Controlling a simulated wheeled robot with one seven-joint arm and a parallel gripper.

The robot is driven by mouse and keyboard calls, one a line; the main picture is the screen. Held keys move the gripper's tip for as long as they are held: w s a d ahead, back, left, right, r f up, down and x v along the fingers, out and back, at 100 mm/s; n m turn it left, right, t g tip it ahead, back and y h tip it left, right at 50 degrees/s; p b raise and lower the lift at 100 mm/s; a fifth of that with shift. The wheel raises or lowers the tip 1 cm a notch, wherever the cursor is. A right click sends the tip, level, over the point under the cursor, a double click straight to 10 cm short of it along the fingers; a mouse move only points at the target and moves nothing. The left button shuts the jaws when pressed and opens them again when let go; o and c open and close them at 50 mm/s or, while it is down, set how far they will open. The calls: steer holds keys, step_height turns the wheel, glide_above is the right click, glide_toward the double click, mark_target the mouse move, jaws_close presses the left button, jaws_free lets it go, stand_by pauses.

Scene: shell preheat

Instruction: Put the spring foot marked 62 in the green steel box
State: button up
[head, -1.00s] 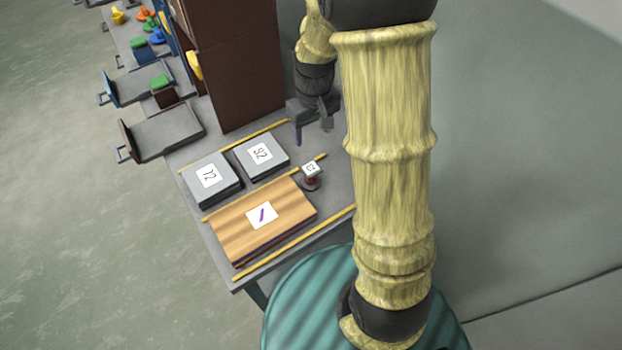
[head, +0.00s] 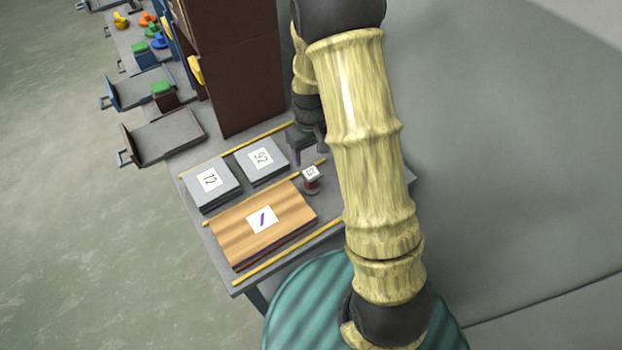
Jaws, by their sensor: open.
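A small spring foot (head: 311,184) stands upright on the table, right of the grey slabs. It has a white label on top and a reddish band below; the label is small and turned, and I cannot read it surely as 62. My gripper (head: 309,155) is open and empty, just behind the spring foot and apart from it as far as I can tell. My arm hides the table's right part. I cannot make out a green steel box in this view.
Two grey slabs with number labels (head: 211,200) (head: 270,172) and a wooden block (head: 240,233) lie between yellow strips (head: 270,262). A tall brown cabinet (head: 235,70) stands behind. Trays (head: 165,142) and small coloured pieces (head: 157,40) are at the far left.

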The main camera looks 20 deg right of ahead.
mark_target(311, 172)
step_height(311, 172, down, 5)
steer(key=shift+r, duration=0.1)
stand_by(0.3)
steer(key=shift+d+f+p, duration=0.15)
steer(key=shift+f+p, duration=0.6)
steer(key=shift+f, duration=1.9)
steer(key=c, duration=1.1)
steer(key=shift+r, duration=0.1)
steer(key=shift+c, duration=0.2)
step_height(311, 172, up, 10)
steer(key=shift+f+b, duration=0.1)
steer(key=shift+b, duration=0.45)
